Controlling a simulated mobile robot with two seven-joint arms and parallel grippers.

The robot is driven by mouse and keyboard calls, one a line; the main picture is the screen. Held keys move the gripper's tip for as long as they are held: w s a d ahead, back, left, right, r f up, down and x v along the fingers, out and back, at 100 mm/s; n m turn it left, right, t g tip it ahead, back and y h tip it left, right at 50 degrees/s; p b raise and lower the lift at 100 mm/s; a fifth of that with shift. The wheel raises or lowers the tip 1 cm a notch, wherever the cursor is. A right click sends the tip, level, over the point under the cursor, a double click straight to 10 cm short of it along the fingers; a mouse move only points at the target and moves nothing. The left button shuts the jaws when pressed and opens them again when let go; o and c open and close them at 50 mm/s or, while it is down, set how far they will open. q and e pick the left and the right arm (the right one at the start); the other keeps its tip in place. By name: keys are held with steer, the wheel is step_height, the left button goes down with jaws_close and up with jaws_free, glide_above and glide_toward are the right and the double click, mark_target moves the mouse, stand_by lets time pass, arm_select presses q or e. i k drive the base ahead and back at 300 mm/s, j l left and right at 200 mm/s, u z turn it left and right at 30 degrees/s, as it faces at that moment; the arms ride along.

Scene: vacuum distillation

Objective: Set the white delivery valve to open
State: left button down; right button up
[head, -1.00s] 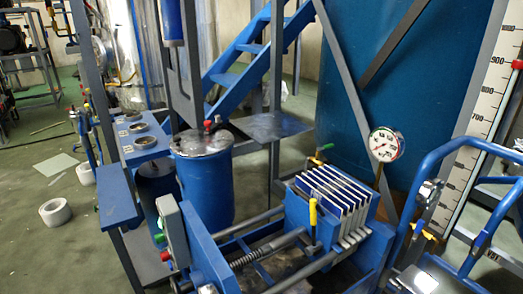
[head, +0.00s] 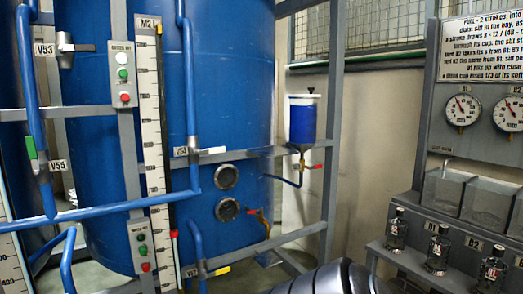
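A pale grey-white lever (head: 76,47) lies level on the valve beside the V53 plate, at upper left in the head view. A second pale lever (head: 213,151) lies about level at the valve by the V54 plate, on a blue vertical pipe in the middle. I cannot tell from the plates which is the white delivery valve, or whether either is open. The V55 valve has a green lever (head: 30,146) standing nearly upright beside its pipe. Neither of my grippers shows in the head view.
A large blue tank (head: 265,115) stands behind the pipes and grey posts. A yellow lever (head: 220,271) is low in the middle. A red lever (head: 315,167) sits under a blue-filled cup (head: 303,122). A grey bench (head: 430,268) with bottles and gauges stands at right.

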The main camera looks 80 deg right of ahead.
mark_target(217, 149)
steer(key=i+z, duration=0.1)
steer(key=z, duration=2.1)
steer(key=i+l, duration=0.15)
steer(key=i+j+u, duration=0.05)
